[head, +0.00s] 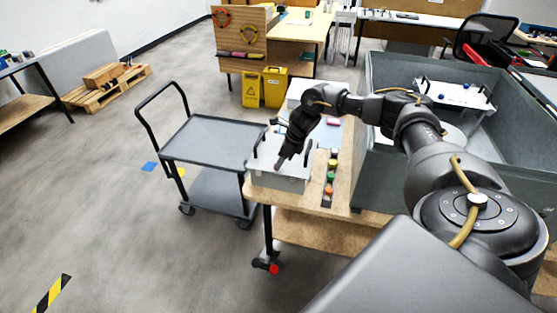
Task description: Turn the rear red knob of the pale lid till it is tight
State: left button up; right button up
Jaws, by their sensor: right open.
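The pale lid (268,163) lies on a light grey box (278,182) at the near left corner of the wooden workbench, with a dark handle at each side. My right gripper (281,163) reaches down over the middle of the lid from the upper right. It is open, and its dark fingers are small in the view. I cannot make out the rear red knob; the gripper and wrist cover part of the lid's back. Whether the fingers touch anything there I cannot tell. My left gripper is not in view.
A black strip with coloured round pieces (330,178) lies right of the box on the workbench (312,200). A grey cart (212,140) stands close at left. A large grey bin (385,75) at right holds another white panel (455,93) with dark handles. Open floor lies at left.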

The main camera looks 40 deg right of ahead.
jog(key=shift+x, duration=1.45)
jog(key=shift+c, duration=0.2)
grip_shut()
